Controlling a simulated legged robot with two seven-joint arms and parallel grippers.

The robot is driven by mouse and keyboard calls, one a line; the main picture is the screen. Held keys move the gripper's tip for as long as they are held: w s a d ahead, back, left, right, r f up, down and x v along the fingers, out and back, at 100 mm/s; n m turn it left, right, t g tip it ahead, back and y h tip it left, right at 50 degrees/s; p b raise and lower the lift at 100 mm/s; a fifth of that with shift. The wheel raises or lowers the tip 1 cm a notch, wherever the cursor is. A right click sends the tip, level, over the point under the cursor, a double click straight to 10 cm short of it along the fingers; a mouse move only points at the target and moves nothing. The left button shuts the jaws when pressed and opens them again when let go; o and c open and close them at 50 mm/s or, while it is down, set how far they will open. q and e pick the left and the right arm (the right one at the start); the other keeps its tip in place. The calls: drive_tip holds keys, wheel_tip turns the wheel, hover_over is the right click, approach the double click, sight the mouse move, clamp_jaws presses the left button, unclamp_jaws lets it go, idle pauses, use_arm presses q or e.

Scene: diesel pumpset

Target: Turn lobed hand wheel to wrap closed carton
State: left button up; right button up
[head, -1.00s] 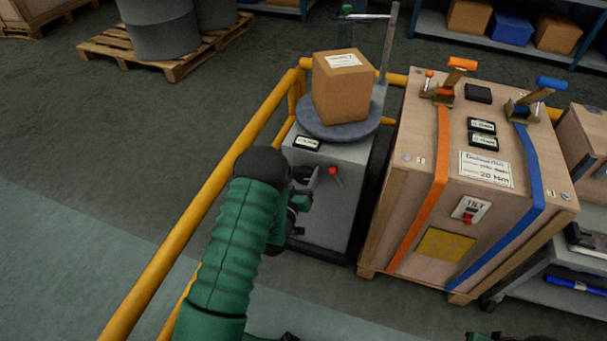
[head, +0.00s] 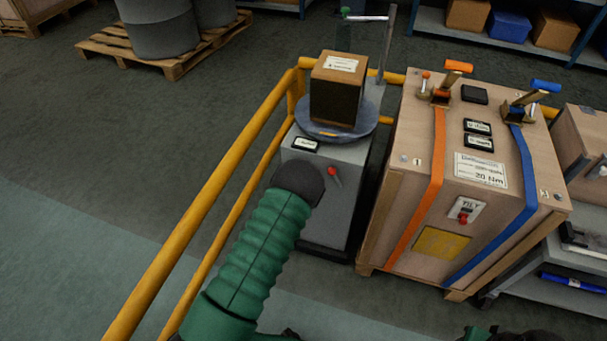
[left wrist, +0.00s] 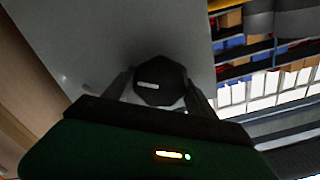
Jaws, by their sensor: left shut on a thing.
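The closed brown carton (head: 336,95) with a white label on top stands upright on the round grey turntable (head: 357,127), on top of the grey wrapping machine (head: 341,165). An orange mark shows on the turntable's near side. The lobed hand wheel (left wrist: 158,84) is a dark knob with a pale mark, seen in the left wrist view against the machine's grey panel. My left gripper (left wrist: 161,97) is shut on it, one finger at each side. In the head view my dark left wrist hides both wheel and gripper.
A yellow rail (head: 215,185) runs along the machine's left side. A large wooden crate (head: 425,195) with orange and blue straps stands close at its right. A red-knobbed lever (head: 332,172) is on the machine's front. A post (head: 387,45) rises behind the turntable.

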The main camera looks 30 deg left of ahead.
use_arm(q)
drive_tip(key=shift+f+m, duration=0.1)
drive_tip(key=shift+m, duration=0.8)
drive_tip(key=shift+d, duration=0.1)
drive_tip(key=o, duration=1.4)
drive_tip(key=shift+c, duration=0.2)
drive_tip(key=p+v, duration=0.3)
drive_tip(key=v, duration=1.4)
